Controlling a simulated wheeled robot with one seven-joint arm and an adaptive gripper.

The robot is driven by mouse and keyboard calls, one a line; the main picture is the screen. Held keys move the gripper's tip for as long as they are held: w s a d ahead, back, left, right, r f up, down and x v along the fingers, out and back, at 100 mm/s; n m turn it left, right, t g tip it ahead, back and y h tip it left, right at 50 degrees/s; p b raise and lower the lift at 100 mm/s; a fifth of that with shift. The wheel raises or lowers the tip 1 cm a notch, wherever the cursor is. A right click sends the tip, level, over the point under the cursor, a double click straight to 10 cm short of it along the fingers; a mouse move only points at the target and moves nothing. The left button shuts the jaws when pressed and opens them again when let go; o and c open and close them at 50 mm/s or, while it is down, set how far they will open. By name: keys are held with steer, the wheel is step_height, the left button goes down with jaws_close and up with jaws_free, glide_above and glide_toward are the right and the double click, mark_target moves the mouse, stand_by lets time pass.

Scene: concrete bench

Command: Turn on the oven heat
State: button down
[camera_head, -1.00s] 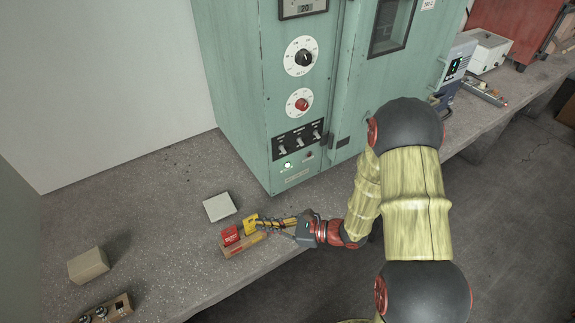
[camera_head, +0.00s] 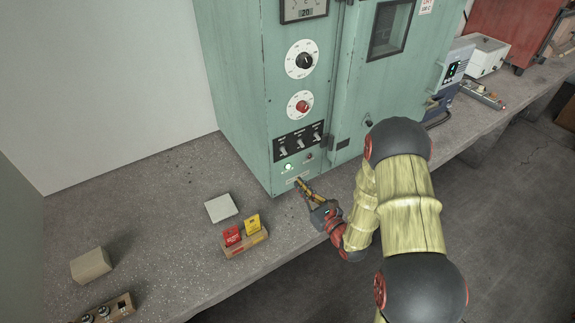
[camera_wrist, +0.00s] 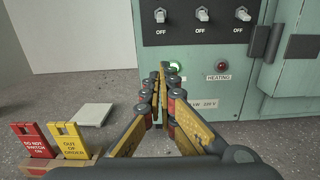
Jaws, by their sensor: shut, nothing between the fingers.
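The oven (camera_head: 235,110) is a tall teal cabinet with a white dial with a black knob (camera_head: 303,60), a dial with a red knob (camera_head: 301,105) and a black panel of three toggle switches (camera_head: 298,142). In the wrist view, the switches (camera_wrist: 202,14) sit above OFF labels. A HEATING lamp (camera_wrist: 222,66) is dull red; a green lamp (camera_wrist: 176,66) glows, partly hidden by my fingers. My gripper (camera_head: 298,182) is shut and empty, below the switches in front of the oven's lower panel. In the wrist view, its tips (camera_wrist: 163,68) cover part of that panel; contact cannot be told.
A wooden holder (camera_head: 246,243) with a red DO NOT SWITCH ON tag (camera_wrist: 32,138) and a yellow OUT OF ORDER tag (camera_wrist: 73,140) stands on the bench. A white square (camera_head: 221,208) and a beige block (camera_head: 91,265) lie left. Bench between is clear.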

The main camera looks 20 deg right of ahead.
mark_target(281, 165)
steer(key=shift+w, duration=0.1)
steer(key=b+x, duration=0.2)
steer(key=x, duration=0.7)
steer(key=shift+w+a+f, duration=0.1)
steer(key=shift+w+a, duration=0.1)
steer(key=shift+w, duration=0.1)
steer(key=r, duration=0.1)
steer(key=s+r, duration=0.1)
steer(key=r, duration=0.1)
steer(key=shift+d+r, duration=0.1)
steer(key=shift+d, duration=0.1)
steer(key=shift+s+r+b, duration=0.1)
steer(key=shift+r+b, duration=0.2)
steer(key=shift+r, duration=0.1)
steer(key=shift+d+r+p, duration=0.1)
steer(key=shift+d+p, duration=0.05)
steer(key=shift+p, duration=0.15)
